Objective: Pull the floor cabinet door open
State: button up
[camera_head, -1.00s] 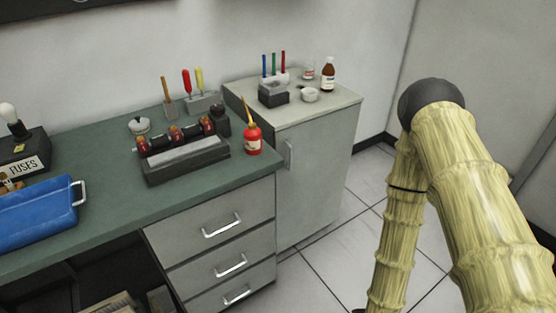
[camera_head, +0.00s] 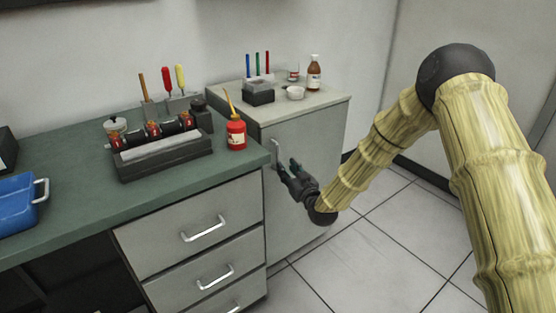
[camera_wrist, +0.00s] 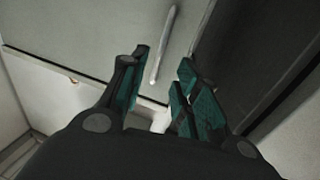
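The grey floor cabinet's door (camera_head: 306,165) faces the front and looks closed, beside the desk drawers. Its upright handle (camera_head: 276,154) is near the door's left edge in the head view. In the wrist view the silver handle (camera_wrist: 165,45) stands ahead of my gripper, lined up with the gap between the fingers. My gripper (camera_head: 288,170) is open, with teal-padded fingers, just in front of and a little below the handle. It also shows in the wrist view (camera_wrist: 160,75). The fingers look apart from the handle, though contact is hard to judge.
The green desk (camera_head: 190,180) with its drawers (camera_head: 195,230) stands close left of my gripper. A red oil can (camera_head: 236,133) sits at the desk's corner. Bottles and pens stand on the cabinet top (camera_head: 320,98). The tiled floor (camera_head: 370,255) in front is clear.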

aim_at(278, 157)
jog(key=x, duration=0.8)
jog(key=shift+w+a+f, duration=0.1)
jog(key=shift+w, duration=0.2)
grip_shut()
